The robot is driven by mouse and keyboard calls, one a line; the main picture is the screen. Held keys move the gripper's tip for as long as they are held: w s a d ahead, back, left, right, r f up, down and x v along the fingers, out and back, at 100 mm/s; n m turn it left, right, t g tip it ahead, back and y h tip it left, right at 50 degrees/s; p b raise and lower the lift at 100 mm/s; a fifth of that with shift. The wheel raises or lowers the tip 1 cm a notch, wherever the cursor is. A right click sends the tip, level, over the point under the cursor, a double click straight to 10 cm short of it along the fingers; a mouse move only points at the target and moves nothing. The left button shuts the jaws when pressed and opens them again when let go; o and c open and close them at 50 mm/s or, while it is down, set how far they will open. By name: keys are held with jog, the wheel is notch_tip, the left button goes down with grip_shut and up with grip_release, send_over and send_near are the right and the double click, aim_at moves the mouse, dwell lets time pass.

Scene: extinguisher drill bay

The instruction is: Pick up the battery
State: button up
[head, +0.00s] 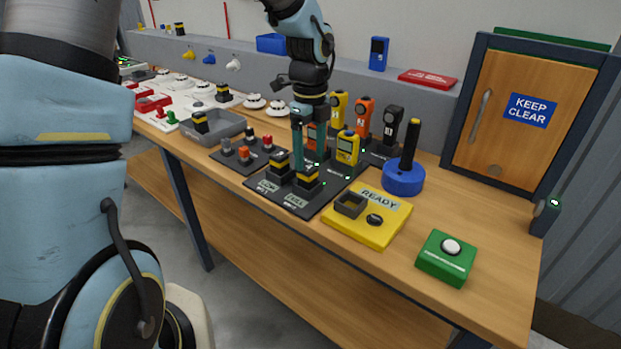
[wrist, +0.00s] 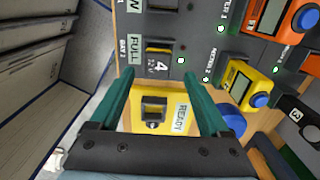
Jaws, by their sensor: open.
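In the wrist view, a battery marked 4 (wrist: 158,61) sits in the bay labelled FULL. My gripper (head: 298,165) points down over the board, close to these batteries. In the wrist view its teal fingers (wrist: 159,74) are apart and empty, with the battery just beyond the gap between their tips. I cannot tell the exact height gap.
A yellow READY pad (head: 382,228) with a dark socket lies in front of the board. Yellow, orange and black handheld meters (head: 347,148) stand close behind. A blue base with a black post (head: 403,179) and a green button box (head: 446,257) are to the right. A grey tray (head: 215,128) is left.

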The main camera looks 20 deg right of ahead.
aim_at(309, 168)
jog(key=shift+s+a+f+p, duration=0.15)
jog(key=shift+f+p, duration=0.8)
jog(key=shift+f, duration=1.65)
grip_shut()
